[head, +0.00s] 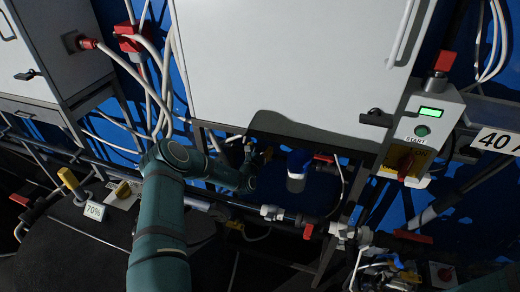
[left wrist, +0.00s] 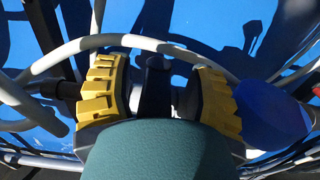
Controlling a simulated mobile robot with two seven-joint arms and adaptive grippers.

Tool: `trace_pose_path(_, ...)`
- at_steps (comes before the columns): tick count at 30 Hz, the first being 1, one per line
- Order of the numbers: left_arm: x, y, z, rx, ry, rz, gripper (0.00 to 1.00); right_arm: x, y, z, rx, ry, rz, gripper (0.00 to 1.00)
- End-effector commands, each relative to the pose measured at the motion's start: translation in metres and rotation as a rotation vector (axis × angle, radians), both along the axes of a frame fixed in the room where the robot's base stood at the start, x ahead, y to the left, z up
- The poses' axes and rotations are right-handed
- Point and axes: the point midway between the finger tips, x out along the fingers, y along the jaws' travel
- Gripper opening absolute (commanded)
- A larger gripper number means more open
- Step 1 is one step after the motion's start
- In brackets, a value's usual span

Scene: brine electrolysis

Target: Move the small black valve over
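My left gripper (head: 258,152) is under the white cabinet, in its shadow, with its yellow fingertips apart. In the left wrist view, its two yellow-padded fingers (left wrist: 160,95) stand wide apart. A black upright piece (left wrist: 155,88), which looks like the small black valve's handle, stands between them. A gap shows on its left side; contact on the right cannot be told. In the head view I cannot make out this valve, as the gripper and the shadow cover that spot. My right gripper is not in view.
A blue and white cylinder (head: 297,170) hangs just right of the gripper. Pipes with red-handled valves (head: 308,231) run below. The white cabinet (head: 290,60) is above. A START box (head: 420,130) stands right, and a yellow-handled valve (head: 70,180) left. A pale hose (left wrist: 150,42) passes near the fingers.

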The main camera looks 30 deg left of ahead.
Motion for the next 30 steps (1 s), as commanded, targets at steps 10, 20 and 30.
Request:
trace_pose_path(10, -0.016, -0.004, -0.001, -0.001, 0.003, -0.001, 0.55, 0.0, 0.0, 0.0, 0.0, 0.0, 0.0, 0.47)
trace_pose_path(20, -0.061, -0.015, -0.001, -0.001, 0.003, 0.0, 0.55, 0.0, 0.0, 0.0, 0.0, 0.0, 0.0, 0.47)
trace_pose_path(30, -0.073, -0.019, 0.0, 0.001, 0.0, 0.0, 0.55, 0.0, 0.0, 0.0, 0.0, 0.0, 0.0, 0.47)
